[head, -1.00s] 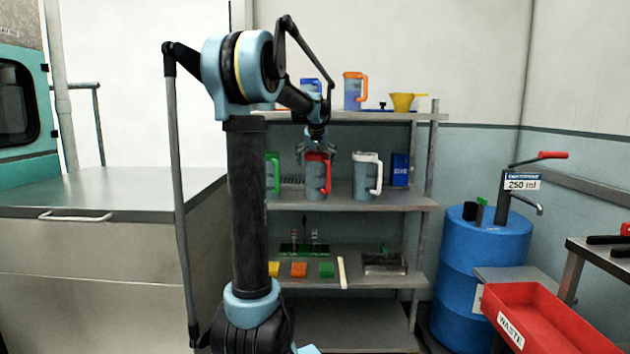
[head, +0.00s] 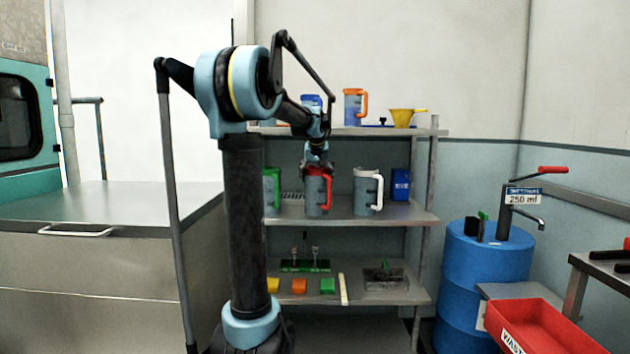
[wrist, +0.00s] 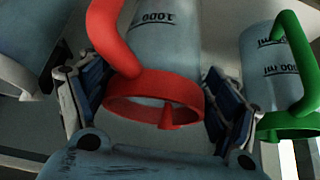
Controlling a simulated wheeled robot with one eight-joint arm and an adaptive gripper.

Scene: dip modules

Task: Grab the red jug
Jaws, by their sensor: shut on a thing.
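The red jug (head: 317,196) has a grey body with a red rim and red handle. It stands upright on, or very close to, the middle shelf (head: 400,216); I cannot tell if its base touches. My gripper (head: 316,163) is above it in the head view, pointing down. In the wrist view the jug's red rim (wrist: 188,92) lies between my two blue-padded fingers (wrist: 155,105), which are shut on the jug from both sides. The fingertips' contact is partly hidden in the head view.
A green-handled jug (head: 272,190) stands close on the left and a white-handled jug (head: 366,192) on the right. A blue box (head: 400,184) is farther right. The upper shelf (head: 345,131) holds an orange jug (head: 355,107) and a yellow funnel (head: 402,118).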

